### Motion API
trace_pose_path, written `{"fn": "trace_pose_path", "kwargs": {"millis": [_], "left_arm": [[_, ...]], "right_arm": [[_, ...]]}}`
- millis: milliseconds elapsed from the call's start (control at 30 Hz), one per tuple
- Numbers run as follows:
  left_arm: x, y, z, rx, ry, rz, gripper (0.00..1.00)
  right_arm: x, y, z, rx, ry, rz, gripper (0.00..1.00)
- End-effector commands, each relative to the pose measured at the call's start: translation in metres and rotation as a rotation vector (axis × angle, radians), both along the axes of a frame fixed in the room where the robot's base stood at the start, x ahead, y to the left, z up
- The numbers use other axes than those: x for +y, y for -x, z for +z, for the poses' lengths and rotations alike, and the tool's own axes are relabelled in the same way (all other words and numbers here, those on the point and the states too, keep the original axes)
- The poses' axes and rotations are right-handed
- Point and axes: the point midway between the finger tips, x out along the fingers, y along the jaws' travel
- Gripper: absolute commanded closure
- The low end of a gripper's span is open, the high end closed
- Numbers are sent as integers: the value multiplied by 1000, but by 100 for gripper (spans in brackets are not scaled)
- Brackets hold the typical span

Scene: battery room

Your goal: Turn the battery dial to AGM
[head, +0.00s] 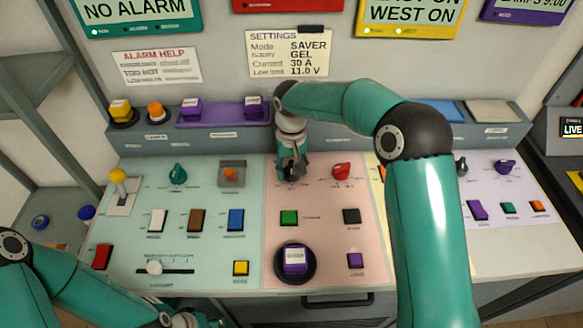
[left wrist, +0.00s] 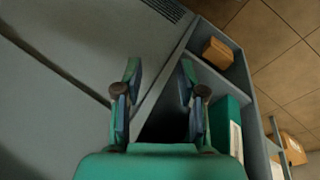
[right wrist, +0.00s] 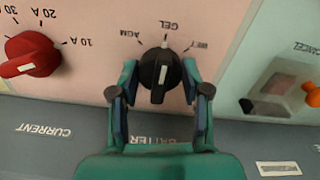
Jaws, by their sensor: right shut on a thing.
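The battery dial (right wrist: 160,75) is a black knob on the pink panel. In the right wrist view its white mark points at GEL, with the AGM label (right wrist: 130,35) to the left and WET to the right. My right gripper (right wrist: 160,88) has its fingers on both sides of the knob, shut on it. In the head view this gripper (head: 291,170) comes down over the dial and largely hides it. My left gripper (left wrist: 158,85) is open and empty, facing a grey surface and shelf; in the head view it is at the bottom edge.
The red current dial (head: 341,171) stands just right of the battery dial. A green button (head: 289,217) and a black button (head: 352,216) lie nearer. The cancel switch (head: 232,173) is to the left. The settings sign (head: 289,53) above reads GEL for battery.

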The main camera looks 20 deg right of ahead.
Motion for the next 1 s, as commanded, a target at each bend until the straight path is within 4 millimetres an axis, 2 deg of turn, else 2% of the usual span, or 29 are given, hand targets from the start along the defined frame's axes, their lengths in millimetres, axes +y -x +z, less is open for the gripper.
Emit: {"fn": "trace_pose_path", "kwargs": {"millis": [367, 1000], "left_arm": [[0, 0, -1, 0, 0, 0, 60], [0, 0, 1, 0, 0, 0, 60]], "right_arm": [[0, 0, 1, -1, -1, 130, 88], [-1, -1, 1, -3, 0, 638, 88]]}}
